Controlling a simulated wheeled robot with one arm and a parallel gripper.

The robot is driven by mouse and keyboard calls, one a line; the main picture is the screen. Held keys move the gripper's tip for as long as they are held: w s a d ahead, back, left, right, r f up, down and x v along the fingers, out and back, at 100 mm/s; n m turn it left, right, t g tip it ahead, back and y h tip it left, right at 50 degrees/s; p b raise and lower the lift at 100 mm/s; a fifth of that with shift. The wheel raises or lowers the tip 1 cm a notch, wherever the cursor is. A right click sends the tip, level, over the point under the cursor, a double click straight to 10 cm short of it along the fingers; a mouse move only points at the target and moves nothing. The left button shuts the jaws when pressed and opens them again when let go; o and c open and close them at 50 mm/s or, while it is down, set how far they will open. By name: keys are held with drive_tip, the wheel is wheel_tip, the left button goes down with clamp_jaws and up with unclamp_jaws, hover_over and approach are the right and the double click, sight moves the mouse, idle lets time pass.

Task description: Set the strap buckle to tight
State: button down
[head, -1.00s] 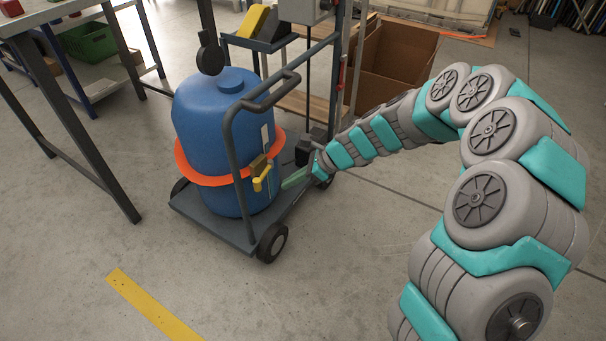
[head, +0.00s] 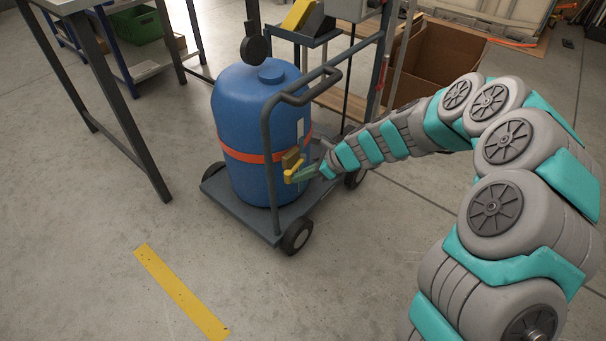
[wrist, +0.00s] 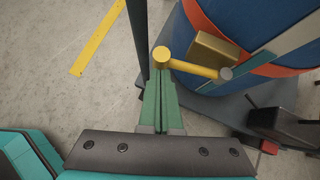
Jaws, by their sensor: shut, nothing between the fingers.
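A blue drum (head: 240,110) stands on a cart, with an orange strap (head: 240,155) lying close against its side. The strap buckle (head: 291,158) is a brass-coloured block with a yellow lever (head: 297,175) on the drum's front right. In the wrist view the buckle block (wrist: 213,50) and the yellow lever (wrist: 190,65) are near the top; the lever's round end points left. My gripper (head: 302,176) is at the lever. Its green fingers (wrist: 160,82) are shut and empty, with their tips just by the lever; whether they touch it I cannot tell.
The grey cart (head: 240,218) has an upright handle (head: 268,150) that rises beside the buckle. A cardboard box (head: 440,65) stands behind my arm. A table (head: 90,70) is at the left. The floor in front is clear, with a yellow stripe (head: 180,290).

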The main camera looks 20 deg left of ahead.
drive_tip(key=shift+s+a+m+t+p, duration=0.15)
drive_tip(key=shift+a+m+t+p, duration=0.65)
drive_tip(key=shift+m+p, duration=0.2)
drive_tip(key=shift+d, duration=0.1)
drive_tip(key=d+f+p+v, duration=0.1)
drive_tip(key=v, duration=1.1)
drive_tip(key=shift+d, duration=0.7)
drive_tip(key=shift+s, duration=0.15)
